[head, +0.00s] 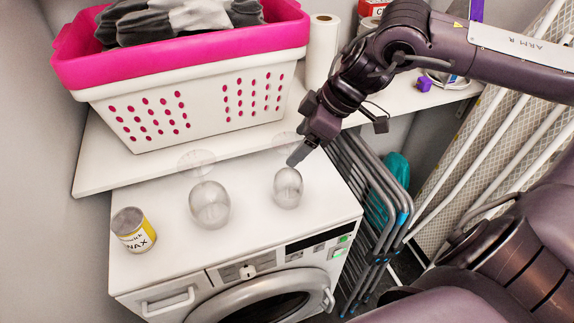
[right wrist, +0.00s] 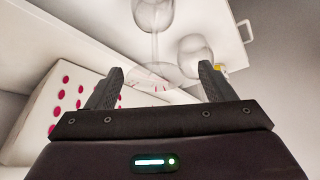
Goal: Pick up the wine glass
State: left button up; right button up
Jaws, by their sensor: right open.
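Two clear wine glasses stand upside down on the white dryer top, bowls low and feet up. The right wine glass (head: 288,188) is just below my right gripper (head: 297,155) in the head view. In the right wrist view its bowl (right wrist: 152,13) is at the top, and its stem runs down to the foot, which shows between the fingers. My right gripper (right wrist: 161,71) is open and holds nothing; I cannot tell whether a finger touches the glass. The left wine glass (head: 209,206) stands apart, and its bowl also shows in the right wrist view (right wrist: 195,52). My left gripper is out of view.
A yellow wax tin (head: 134,230) stands on the dryer (head: 255,228) at the left. A pink-rimmed laundry basket (head: 195,103) and a paper roll (head: 321,52) are on the shelf behind. Folded grey frames (head: 370,190) stand right of the dryer. The dryer's front top is clear.

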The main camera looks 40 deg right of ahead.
aim_at(296, 143)
jog(key=shift+w+x, duration=0.15)
jog(key=shift+x, duration=0.6)
jog(key=shift+w+x, duration=0.15)
jog(key=shift+x, duration=1.45)
jog(key=shift+w+d, duration=0.1)
jog(key=c, duration=1.2)
jog(key=shift+r, duration=0.15)
